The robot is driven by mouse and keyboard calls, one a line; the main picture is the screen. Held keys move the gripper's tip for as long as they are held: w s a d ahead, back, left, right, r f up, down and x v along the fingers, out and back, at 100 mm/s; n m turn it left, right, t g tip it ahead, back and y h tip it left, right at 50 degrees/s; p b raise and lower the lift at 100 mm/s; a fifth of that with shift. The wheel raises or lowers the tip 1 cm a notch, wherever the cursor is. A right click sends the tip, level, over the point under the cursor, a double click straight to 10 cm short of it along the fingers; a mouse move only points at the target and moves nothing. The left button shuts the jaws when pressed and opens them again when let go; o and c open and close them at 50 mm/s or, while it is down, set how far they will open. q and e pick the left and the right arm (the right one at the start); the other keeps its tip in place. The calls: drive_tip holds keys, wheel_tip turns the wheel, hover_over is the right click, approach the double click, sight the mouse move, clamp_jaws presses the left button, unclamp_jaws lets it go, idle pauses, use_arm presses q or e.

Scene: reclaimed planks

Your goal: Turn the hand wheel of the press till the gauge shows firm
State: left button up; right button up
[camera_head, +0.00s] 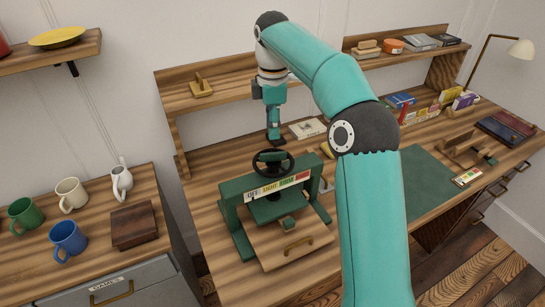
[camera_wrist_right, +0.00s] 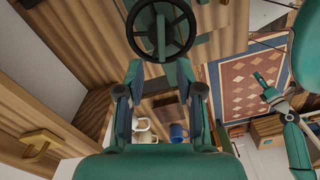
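The green press (camera_head: 236,197) stands on the wooden bench. Its dark hand wheel (camera_head: 272,163) is on top, and the wheel also shows at the top of the right wrist view (camera_wrist_right: 138,30). The gauge strip (camera_head: 278,187) on the front beam has white, yellow, green and red parts; I cannot make out where its pointer is. My right gripper (camera_head: 276,142) points down just behind the wheel in the head view. Its fingers (camera_wrist_right: 158,75) are apart with nothing held between them. What looks like my left gripper (camera_wrist_right: 268,90) shows small at the right of the wrist view.
A wooden board with a handle (camera_head: 290,244) lies at the press's front. A green mat (camera_head: 425,180) lies to the right, partly behind my right arm. A raised shelf (camera_head: 225,86) runs behind the press. Mugs (camera_head: 68,240) stand on the left cabinet.

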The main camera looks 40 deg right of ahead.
sight(273, 153)
wheel_tip(273, 153, down, 9)
drive_tip(key=shift+s+r+b, duration=0.15)
drive_tip(key=shift+b, duration=0.25)
clamp_jaws()
